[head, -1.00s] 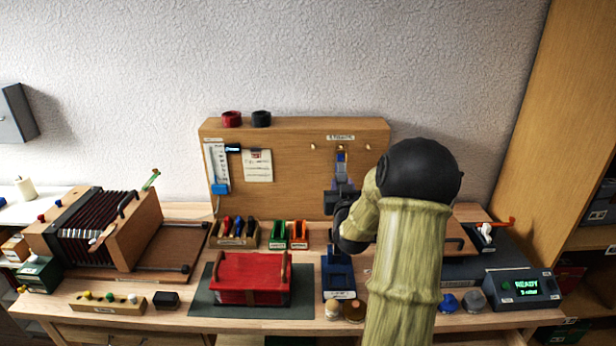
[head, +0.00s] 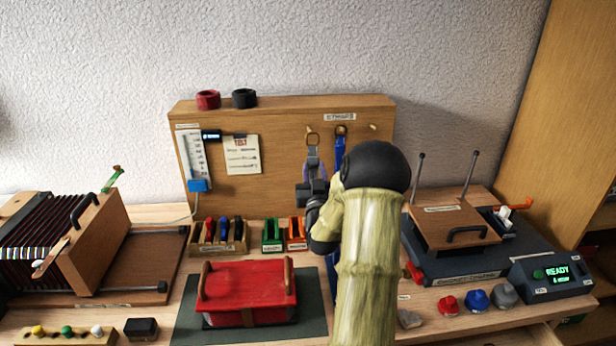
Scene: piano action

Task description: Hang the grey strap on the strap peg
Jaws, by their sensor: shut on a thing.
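My gripper (head: 313,174) is raised in front of the wooden back panel and shut on the grey strap (head: 313,153). The strap's upper end has a ring that shows just above the fingers, at the left peg (head: 310,128) of the strap row. I cannot tell whether the ring is around the peg or only in front of it. A blue strap (head: 340,148) hangs by its ring from the middle peg, right beside the grey one. My arm hides much of the blue strap's lower part. The right peg (head: 374,127) is bare.
The panel (head: 270,185) also carries a gauge, a paper note and two rolls on top. Below stand a red box (head: 246,290) on a dark mat and small coloured holders (head: 271,235). A dark device (head: 450,262) with upright rods stands to the right of my arm.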

